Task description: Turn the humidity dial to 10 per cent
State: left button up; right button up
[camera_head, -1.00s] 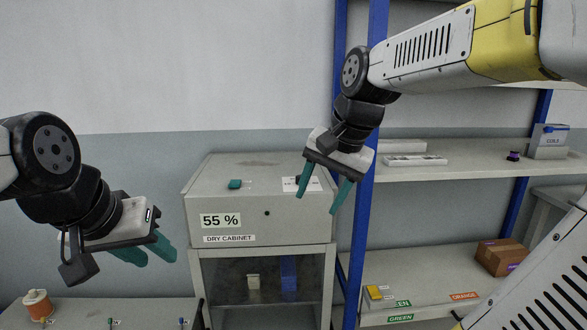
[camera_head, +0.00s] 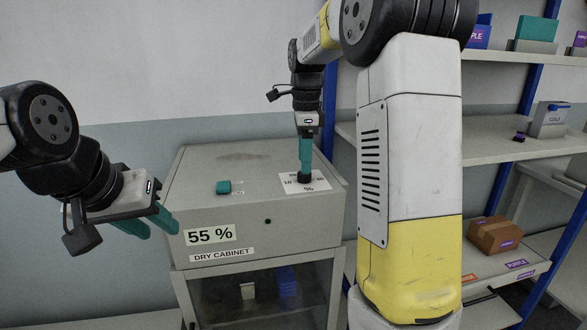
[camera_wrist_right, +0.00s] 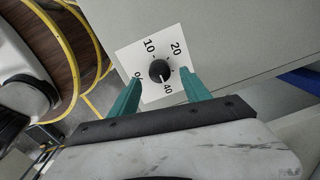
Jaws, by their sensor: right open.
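The humidity dial is a black knob (camera_wrist_right: 160,70) on a white scale card (camera_head: 290,188) on top of the dry cabinet (camera_head: 215,165). In the right wrist view the card shows 10, 20, 40 and a percent sign. The knob's white mark points down, near the 40. The cabinet's display (camera_head: 209,234) reads 55 %. My right gripper (camera_head: 305,170) points down over the knob. Its open green fingers stand either side of the knob in the wrist view, with gaps visible; their exact height is unclear. My left gripper (camera_head: 154,227) is open and empty, left of the cabinet.
A small teal block (camera_head: 223,187) lies on the cabinet top, left of the card. A blue post (camera_head: 333,120) and shelves (camera_head: 490,148) stand to the right. A cardboard box (camera_head: 493,236) sits on the lower shelf. My right arm hides part of the shelving.

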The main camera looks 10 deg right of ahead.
aim_at(304, 176)
jog(key=shift+f, duration=1.75)
jog(key=shift+c, duration=0.3)
grip_shut()
